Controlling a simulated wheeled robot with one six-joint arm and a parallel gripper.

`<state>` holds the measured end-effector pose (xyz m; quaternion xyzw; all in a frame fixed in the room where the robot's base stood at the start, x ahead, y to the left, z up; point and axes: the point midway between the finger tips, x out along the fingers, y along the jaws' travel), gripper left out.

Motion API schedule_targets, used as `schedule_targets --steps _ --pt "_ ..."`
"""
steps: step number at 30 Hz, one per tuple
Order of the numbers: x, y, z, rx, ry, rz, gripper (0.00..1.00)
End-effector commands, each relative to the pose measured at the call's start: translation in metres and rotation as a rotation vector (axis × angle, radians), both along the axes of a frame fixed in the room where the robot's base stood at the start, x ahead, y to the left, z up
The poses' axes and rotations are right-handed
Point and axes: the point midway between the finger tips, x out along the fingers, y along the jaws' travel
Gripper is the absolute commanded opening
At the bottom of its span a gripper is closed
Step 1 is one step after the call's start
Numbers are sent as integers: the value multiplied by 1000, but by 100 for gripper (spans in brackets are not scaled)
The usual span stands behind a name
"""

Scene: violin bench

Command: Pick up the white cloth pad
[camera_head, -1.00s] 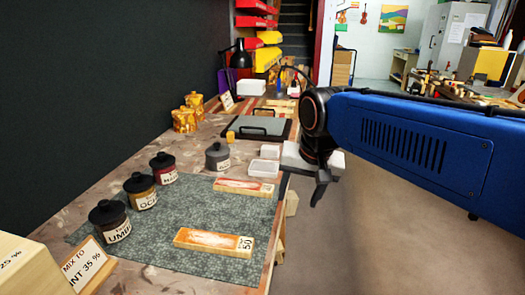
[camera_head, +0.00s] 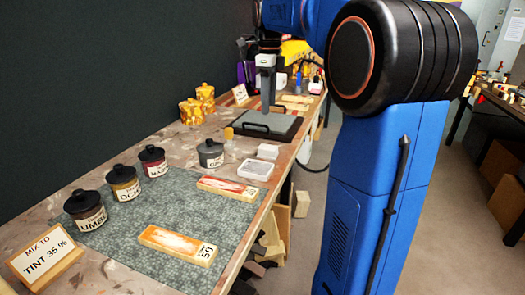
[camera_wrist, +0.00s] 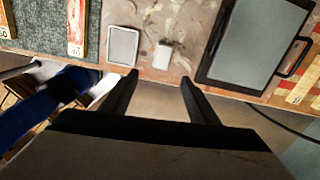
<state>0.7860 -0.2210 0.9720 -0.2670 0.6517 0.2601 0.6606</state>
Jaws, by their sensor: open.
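The white cloth pad (camera_head: 267,151) is a small pale block on the bench, near its front edge. In the wrist view it is the small white piece (camera_wrist: 163,55), just beyond the fingertips and roughly centred between them. My gripper (camera_wrist: 157,78) is open and empty in the wrist view. Its two black fingers are spread apart, with the bench edge passing behind their tips. The pad lies apart from both fingers.
A shallow white tray (camera_head: 255,170) lies beside the pad; a grey plate with a handle (camera_wrist: 255,40) is on its other side. A grey jar (camera_head: 210,154), other dark jars and two labelled wooden blocks (camera_head: 178,245) stand on the bench.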

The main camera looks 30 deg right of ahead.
Motion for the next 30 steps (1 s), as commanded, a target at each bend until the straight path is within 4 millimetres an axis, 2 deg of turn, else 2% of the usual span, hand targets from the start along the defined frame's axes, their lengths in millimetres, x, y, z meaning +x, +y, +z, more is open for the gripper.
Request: schedule_targets --steps 5,8,24,30 --pt "11 -10 1 5 16 -97 55" --pt "11 -10 -7 6 19 -105 55" --pt "10 -9 -100 6 19 -102 55" --pt "10 -10 -118 5 16 -102 55"
